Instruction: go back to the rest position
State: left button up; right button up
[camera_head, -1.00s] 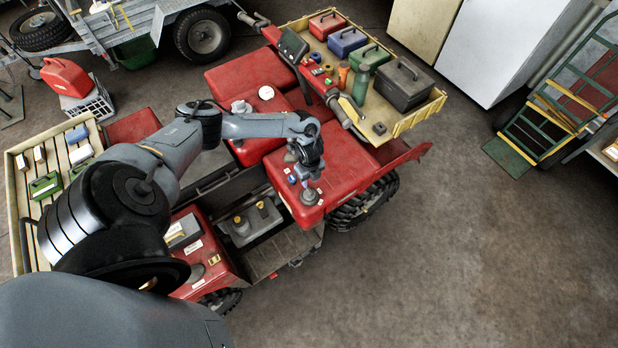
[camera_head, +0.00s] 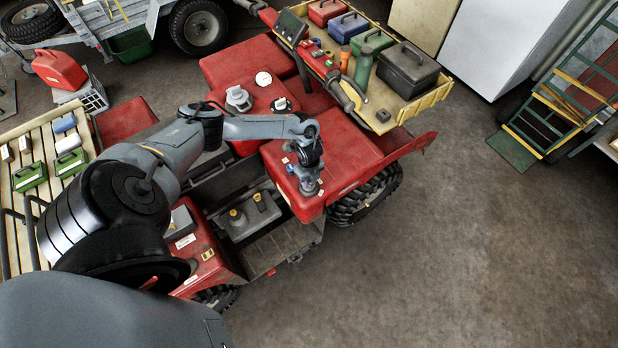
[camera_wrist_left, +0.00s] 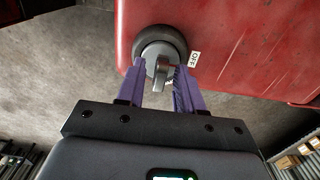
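My left gripper (camera_head: 309,188) is over the front corner of the quad's red bodywork (camera_head: 345,150). In the left wrist view its two purple fingers (camera_wrist_left: 161,85) stand apart, one on each side of a grey knob (camera_wrist_left: 161,70) in line with them. A gap shows between the fingers and the knob's handle; I cannot tell how far beyond the tips the knob lies. An OFF label (camera_wrist_left: 194,59) sits beside the knob. In the head view the gripper hides the knob. My right gripper is in neither view.
The quad's yellow rack (camera_head: 408,108) holds a dark box (camera_head: 405,70), coloured cases and bottles. A slatted rack (camera_head: 45,190) with green cases is at the left. A green hand truck (camera_head: 560,110) stands at the right. The floor (camera_head: 480,250) at lower right is clear.

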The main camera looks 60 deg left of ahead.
pick_arm(q)
grip_shut()
dwell(0.3)
jog(key=shift+f+m+b, duration=0.2)
jog(key=shift+m+b, duration=0.45)
jog(key=shift+m, duration=0.25)
jog(key=shift+s+a+r+m+b, duration=0.1)
jog(key=shift+m+b, duration=0.55)
jog(key=shift+m, duration=0.85)
